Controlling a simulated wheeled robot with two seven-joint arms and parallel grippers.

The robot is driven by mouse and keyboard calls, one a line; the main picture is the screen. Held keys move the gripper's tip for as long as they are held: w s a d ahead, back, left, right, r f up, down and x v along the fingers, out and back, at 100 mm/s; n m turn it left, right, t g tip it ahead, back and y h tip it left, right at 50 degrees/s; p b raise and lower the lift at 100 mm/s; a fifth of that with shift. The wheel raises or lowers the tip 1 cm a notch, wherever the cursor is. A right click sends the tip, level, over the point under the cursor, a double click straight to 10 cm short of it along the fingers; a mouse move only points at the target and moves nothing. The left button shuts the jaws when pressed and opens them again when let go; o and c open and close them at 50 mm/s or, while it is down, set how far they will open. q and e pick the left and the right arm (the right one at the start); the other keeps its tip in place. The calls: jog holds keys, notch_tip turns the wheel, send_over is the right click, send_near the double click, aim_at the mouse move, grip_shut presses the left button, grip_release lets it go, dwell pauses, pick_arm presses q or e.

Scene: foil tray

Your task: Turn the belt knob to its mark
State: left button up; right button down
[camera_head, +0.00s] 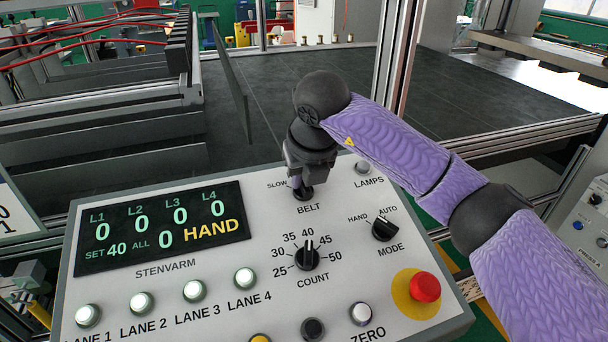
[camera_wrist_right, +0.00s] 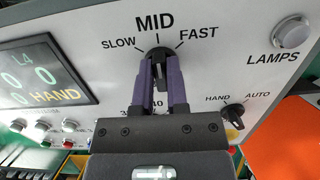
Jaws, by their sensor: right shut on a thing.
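The belt knob (camera_head: 304,194) is a small black knob above the BELT label on the grey panel. In the head view it is mostly hidden under my right gripper (camera_head: 303,183), which points down at it. In the right wrist view the belt knob (camera_wrist_right: 158,52) sits below the SLOW, MID and FAST marks. The two purple fingers of my right gripper (camera_wrist_right: 160,68) are shut on it, one on each side. The knob stands about upright between them, roughly towards MID; its exact pointer line is hard to make out. My left gripper is not in view.
The count knob (camera_head: 307,257), mode knob (camera_head: 385,229) and red button (camera_head: 425,287) are close by on the panel. A lamps button (camera_head: 362,167) is right of the belt knob. The display (camera_head: 163,229) reads HAND. A dark conveyor (camera_head: 440,95) lies behind.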

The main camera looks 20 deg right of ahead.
jog(key=shift+n+b, duration=0.55)
jog(key=shift+n, duration=0.65)
jog(key=n, duration=0.2)
jog(key=shift+a+n+b, duration=0.15)
jog(key=shift+n+b, duration=0.15)
jog(key=shift+b, duration=0.05)
jog(key=n, duration=0.4)
jog(key=shift+s+a+n+y+b, duration=0.1)
jog(key=shift+n+y+b, duration=0.2)
jog(key=shift+n+y, duration=0.1)
jog(key=c, duration=0.6)
grip_release()
jog(key=shift+c, duration=0.2)
